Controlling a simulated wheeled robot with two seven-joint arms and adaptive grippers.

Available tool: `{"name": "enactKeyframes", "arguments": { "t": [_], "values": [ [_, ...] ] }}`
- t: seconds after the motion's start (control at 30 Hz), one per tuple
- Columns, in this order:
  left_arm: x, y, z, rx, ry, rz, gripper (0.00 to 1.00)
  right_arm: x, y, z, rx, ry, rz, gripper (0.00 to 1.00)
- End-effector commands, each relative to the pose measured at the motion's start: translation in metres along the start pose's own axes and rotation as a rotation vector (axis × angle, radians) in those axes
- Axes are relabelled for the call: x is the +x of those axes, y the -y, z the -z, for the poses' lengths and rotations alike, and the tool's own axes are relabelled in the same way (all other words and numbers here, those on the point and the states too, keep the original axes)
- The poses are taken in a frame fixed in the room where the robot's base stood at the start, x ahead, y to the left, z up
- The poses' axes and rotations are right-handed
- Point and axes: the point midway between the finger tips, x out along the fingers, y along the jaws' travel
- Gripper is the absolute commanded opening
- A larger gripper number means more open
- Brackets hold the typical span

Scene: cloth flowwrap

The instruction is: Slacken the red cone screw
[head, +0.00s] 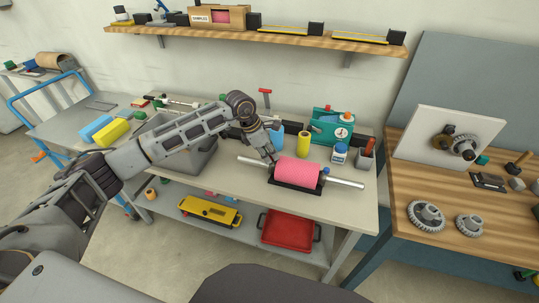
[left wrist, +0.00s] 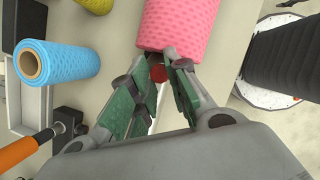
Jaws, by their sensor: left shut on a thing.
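A pink roll (head: 297,170) lies on a metal bar (head: 345,181) over a dark stand (head: 292,187) on the grey bench. My left gripper (head: 272,160) reaches down at the roll's left end. In the left wrist view, the red cone screw (left wrist: 158,74) shows as a small red piece between the fingertips, just below the end of the pink roll (left wrist: 180,22). The left gripper (left wrist: 159,78) is shut on the red cone screw, and its green-sided fingers hide part of it. The red cone screw cannot be made out in the head view. My right gripper is not in view.
A teal box (head: 325,124), a white jar (head: 339,153) and a pen cup (head: 366,161) stand behind the roll. A yellow roll (head: 303,144) is close behind. A blue roll (left wrist: 57,64) shows in the left wrist view. The front of the bench (head: 225,181) is clear.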

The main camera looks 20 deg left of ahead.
Motion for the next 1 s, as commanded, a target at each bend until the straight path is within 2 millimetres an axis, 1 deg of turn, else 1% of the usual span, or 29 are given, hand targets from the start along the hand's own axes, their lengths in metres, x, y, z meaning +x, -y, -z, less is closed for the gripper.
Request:
{"name": "enactKeyframes", "arguments": {
  "t": [0.1,0.2,0.4,0.67,0.9,1.0],
  "values": [
    [0.001,0.0,0.001,-0.065,-0.002,-0.029,0.0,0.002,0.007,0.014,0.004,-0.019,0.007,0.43],
    [0.001,0.001,0.001,-0.12,-0.002,-0.052,0.0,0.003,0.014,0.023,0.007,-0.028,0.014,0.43],
    [0.001,0.002,0.001,-0.227,-0.002,-0.096,0.0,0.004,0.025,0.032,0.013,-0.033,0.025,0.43],
    [0.001,0.003,0.001,-0.327,-0.001,-0.138,0.0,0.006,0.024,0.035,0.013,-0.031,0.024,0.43],
    [0.001,0.003,0.0,-0.371,-0.003,-0.155,0.0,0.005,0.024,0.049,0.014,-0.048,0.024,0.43],
    [0.0,0.003,0.0,-0.377,-0.003,-0.157,0.0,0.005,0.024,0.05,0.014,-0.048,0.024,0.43]
  ]
}}
